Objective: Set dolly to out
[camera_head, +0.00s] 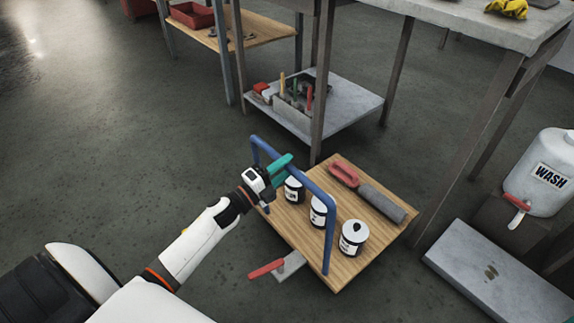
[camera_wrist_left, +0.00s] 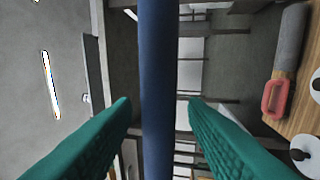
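The dolly is a low wooden platform (camera_head: 345,272) with a blue tube handle (camera_head: 322,197) rising along its left side. My left gripper (camera_head: 284,163) is at the top bar of the handle. In the left wrist view the blue bar (camera_wrist_left: 158,60) runs between the teal fingers, with a gap visible on both sides.
A metal bench stands behind the dolly, with a lower shelf (camera_head: 358,108) holding a tool caddy. At right are a white WASH jug (camera_head: 541,172) and a grey slab (camera_head: 490,280) on the floor. The floor (camera_head: 110,140) to the left is clear.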

